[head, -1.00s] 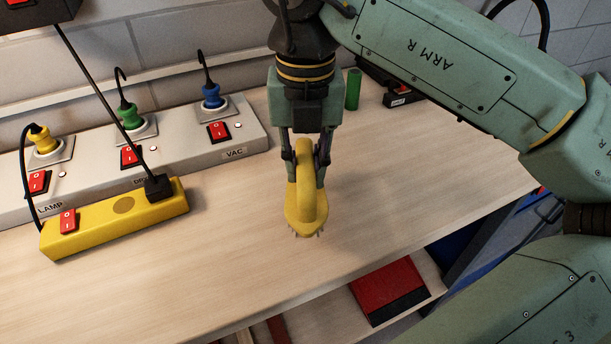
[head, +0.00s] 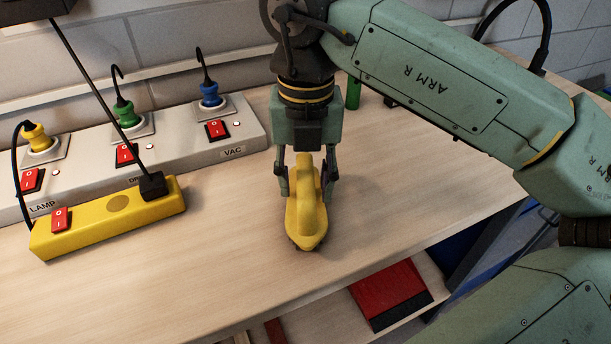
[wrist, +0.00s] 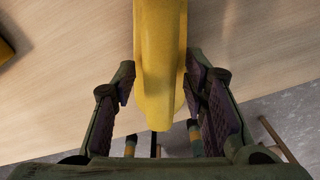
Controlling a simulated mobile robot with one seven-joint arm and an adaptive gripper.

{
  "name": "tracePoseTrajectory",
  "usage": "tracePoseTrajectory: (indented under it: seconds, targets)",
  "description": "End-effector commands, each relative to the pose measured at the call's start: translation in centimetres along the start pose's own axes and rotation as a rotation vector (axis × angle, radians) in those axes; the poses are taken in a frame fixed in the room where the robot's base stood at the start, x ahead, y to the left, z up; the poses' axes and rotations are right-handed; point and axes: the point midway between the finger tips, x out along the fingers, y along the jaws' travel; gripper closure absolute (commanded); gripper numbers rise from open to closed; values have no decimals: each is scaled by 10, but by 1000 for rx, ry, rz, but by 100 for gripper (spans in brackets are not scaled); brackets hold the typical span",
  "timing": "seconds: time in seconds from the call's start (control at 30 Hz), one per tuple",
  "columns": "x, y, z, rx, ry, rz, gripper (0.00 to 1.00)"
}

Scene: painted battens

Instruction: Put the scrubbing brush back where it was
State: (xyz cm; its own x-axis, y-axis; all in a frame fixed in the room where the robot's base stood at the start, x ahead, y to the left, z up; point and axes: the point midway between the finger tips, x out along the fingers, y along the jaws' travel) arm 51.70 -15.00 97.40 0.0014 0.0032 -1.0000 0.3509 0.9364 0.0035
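The yellow scrubbing brush (head: 308,222) sits upright on the wooden workbench (head: 225,240), bristles down, near the bench's front edge. My gripper (head: 307,188) points down over it, with one finger on each side of the handle. The fingers stand apart from the handle, so my gripper is open around the brush. In the wrist view the brush (wrist: 160,50) runs down between the two dark finger pads, with narrow gaps at its sides. The bristles are mostly hidden under the body.
A yellow power strip (head: 108,217) lies left of the brush, before a grey socket panel (head: 190,145) with several plugs. A green cylinder (head: 354,92) stands behind. A red and black object (head: 390,293) lies below the bench edge. The bench right of the brush is clear.

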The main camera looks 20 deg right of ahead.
Motion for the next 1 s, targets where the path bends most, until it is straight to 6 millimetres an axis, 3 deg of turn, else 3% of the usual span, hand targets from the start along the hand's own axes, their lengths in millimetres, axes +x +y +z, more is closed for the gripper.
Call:
tracePoseTrajectory:
  seconds: [0.33, 0.8, 1.0]
  targets:
    - [-7, 0, 0, 0, 0, 0, 60]
    - [-104, 0, 0, 1, -1, -1, 60]
    - [-120, 0, 0, 0, -1, -1, 60]
